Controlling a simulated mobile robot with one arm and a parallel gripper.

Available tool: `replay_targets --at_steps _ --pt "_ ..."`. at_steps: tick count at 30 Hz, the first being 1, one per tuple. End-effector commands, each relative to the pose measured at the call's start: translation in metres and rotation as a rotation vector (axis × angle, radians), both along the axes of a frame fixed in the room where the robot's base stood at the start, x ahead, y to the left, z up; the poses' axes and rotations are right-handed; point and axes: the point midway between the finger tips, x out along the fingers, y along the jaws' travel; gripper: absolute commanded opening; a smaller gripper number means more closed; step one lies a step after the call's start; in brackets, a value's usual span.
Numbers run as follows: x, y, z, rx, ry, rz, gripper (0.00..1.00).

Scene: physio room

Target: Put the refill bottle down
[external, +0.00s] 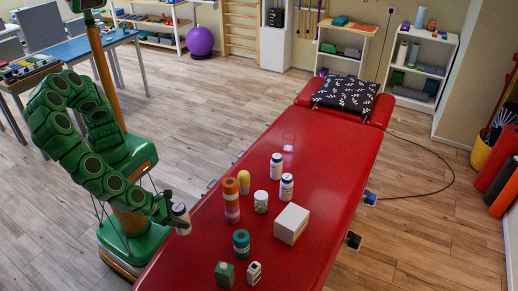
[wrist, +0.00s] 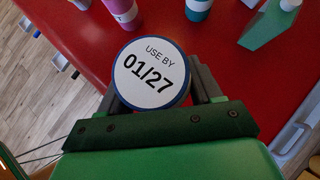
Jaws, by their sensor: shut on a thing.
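My gripper (external: 168,207) is shut on the refill bottle (external: 181,218), a white bottle held at the near left edge of the red treatment table (external: 190,262). In the wrist view my gripper (wrist: 155,95) has a dark finger on each side of the bottle (wrist: 152,75). Its round white end faces the camera, ringed in blue and printed "USE BY 01/27". The rest of the bottle is hidden behind that end. I cannot tell whether it touches the red surface.
A patterned pillow (external: 347,93) lies at the far end. Red surface beyond the box is bare.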

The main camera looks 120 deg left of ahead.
Motion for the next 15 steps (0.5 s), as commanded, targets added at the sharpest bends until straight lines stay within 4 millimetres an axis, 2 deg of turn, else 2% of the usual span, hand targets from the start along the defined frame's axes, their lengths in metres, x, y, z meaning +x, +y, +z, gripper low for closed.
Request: replay_targets --at_steps 5,8,15 --pt "0.01 0.004 0.003 -0.001 0.005 0.012 0.25" --pt "0.026 0.009 0.007 -0.006 0.009 0.024 0.25" --pt "0.072 0.038 0.028 -0.012 0.02 0.078 0.25"
